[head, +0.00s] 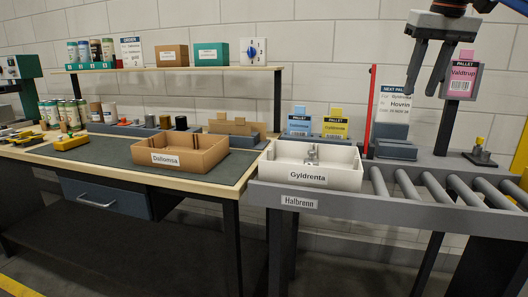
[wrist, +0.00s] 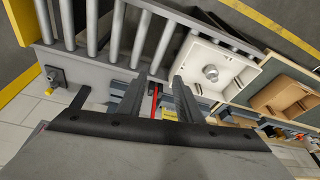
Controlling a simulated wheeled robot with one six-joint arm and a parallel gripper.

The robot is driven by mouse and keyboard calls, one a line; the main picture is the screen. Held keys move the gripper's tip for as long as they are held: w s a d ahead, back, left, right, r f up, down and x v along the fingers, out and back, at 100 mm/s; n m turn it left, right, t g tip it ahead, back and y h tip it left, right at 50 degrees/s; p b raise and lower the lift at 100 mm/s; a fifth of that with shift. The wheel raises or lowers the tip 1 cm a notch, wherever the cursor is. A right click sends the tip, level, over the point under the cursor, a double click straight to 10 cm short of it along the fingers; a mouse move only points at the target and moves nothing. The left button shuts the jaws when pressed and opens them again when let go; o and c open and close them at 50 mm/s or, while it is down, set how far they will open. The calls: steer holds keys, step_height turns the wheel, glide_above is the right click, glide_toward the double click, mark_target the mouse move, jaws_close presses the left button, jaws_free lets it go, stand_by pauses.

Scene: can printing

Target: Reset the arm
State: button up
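My gripper (head: 421,93) hangs at the upper right of the head view, fingers pointing down, in front of the back wall and above the roller conveyor. Its two dark fingers are apart with nothing between them. The wrist view also shows the gripper (wrist: 158,82) with its fingers spread and empty. A white tray labelled Gyldrenta (head: 307,177) sits at the conveyor's left end, with a small grey metallic object (head: 312,153) inside. In the wrist view the white tray (wrist: 243,82) holds a round grey object (wrist: 211,73).
The roller conveyor (head: 410,203) is bare right of the white tray. A brown box labelled Gallumsa (head: 172,159) stands on the workbench (head: 105,153). Pallet cards, including a pink one (head: 463,76), and a red post (head: 370,110) stand behind the conveyor. Several cans (head: 62,112) stand far left.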

steer(key=s+a+f, duration=0.2)
steer(key=s+f, duration=0.5)
steer(key=f, duration=0.7)
steer(key=s+a+f+t, duration=0.1)
steer(key=s+a+f, duration=0.1)
steer(key=s+f, duration=0.6)
steer(key=s+a+f, duration=0.3)
steer(key=s+f, duration=0.4)
steer(key=f, duration=1.3)
steer(key=shift+s+f+n, duration=0.2)
steer(key=shift+f+n, duration=0.1)
steer(key=shift+n, duration=0.1)
